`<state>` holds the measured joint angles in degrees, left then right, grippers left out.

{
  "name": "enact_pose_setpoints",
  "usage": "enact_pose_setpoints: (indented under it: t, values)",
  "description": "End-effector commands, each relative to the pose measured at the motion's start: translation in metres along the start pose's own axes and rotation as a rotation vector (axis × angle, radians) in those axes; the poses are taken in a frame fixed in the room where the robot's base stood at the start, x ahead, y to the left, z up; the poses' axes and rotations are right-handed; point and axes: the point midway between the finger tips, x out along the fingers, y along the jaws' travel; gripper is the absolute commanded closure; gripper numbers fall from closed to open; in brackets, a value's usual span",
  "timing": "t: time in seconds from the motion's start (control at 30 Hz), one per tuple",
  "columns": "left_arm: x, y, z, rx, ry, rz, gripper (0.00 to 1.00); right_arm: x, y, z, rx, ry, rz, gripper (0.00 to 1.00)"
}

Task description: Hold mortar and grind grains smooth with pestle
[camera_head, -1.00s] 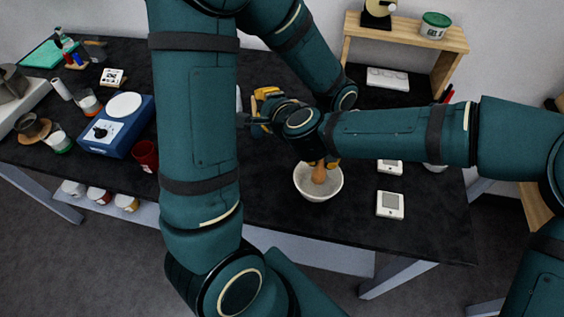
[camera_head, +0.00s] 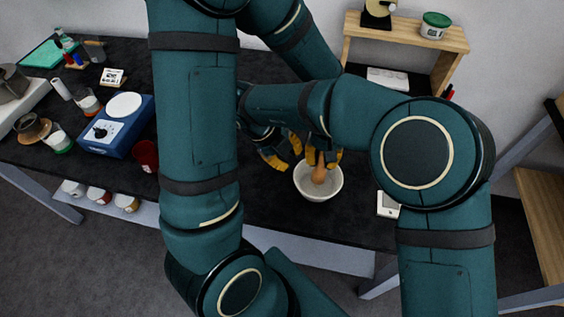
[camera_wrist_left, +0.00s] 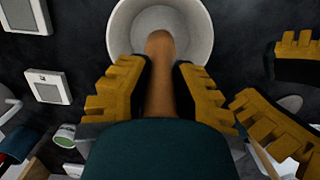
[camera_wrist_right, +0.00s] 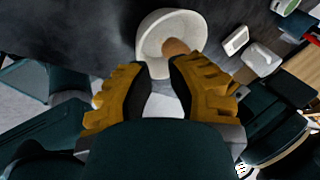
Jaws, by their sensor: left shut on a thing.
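The white mortar (camera_head: 318,193) stands on the black table; it also shows at the top of the left wrist view (camera_wrist_left: 122,30) and right wrist view (camera_wrist_right: 152,42). The wooden pestle (camera_head: 319,173) has its lower end inside the bowl. My left gripper (camera_head: 325,157) is shut on the pestle; in the left wrist view its yellow fingers sit on both sides of the shaft (camera_wrist_left: 160,72). My right gripper (camera_head: 280,159) is open and empty, left of the mortar and apart from it, its fingers (camera_wrist_right: 152,80) pointing toward the bowl. I cannot make out grains.
A blue hotplate (camera_head: 112,128) and a dark red cup (camera_head: 145,155) stand to the left. A white device (camera_head: 388,204) lies right of the mortar, partly behind my right arm. A wooden shelf (camera_head: 405,32) stands at the back. The table front of the mortar is clear.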

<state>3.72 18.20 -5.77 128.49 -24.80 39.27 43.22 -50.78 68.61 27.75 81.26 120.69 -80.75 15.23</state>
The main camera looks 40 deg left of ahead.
Motion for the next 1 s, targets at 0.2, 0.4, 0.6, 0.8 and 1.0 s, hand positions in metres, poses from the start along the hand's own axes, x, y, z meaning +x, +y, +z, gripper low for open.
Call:
enact_pose_setpoints:
  t: [0.2, 0.4, 0.6, 0.8, 1.0]
  values:
    - [0.0, 0.0, 0.0, 0.0, 0.0, 0.0, 1.0, -0.006, 0.022, -0.011, 0.022, 0.112, 0.093, 0.84]
    - [0.0, 0.0, 0.0, 0.0, 0.0, 0.0, 1.0, 0.005, 0.026, -0.014, 0.024, 0.131, 0.108, 0.84]
    - [0.0, 0.0, 0.0, 0.0, 0.0, 0.0, 1.0, 0.037, 0.029, -0.019, 0.024, 0.131, 0.108, 0.84]
    - [0.0, 0.0, 0.0, 0.0, 0.0, 0.0, 1.0, 0.072, 0.033, -0.023, 0.024, 0.129, 0.107, 0.84]
    - [0.0, 0.0, 0.0, 0.0, 0.0, 0.0, 1.0, 0.098, 0.035, -0.026, 0.025, 0.127, 0.106, 0.84]
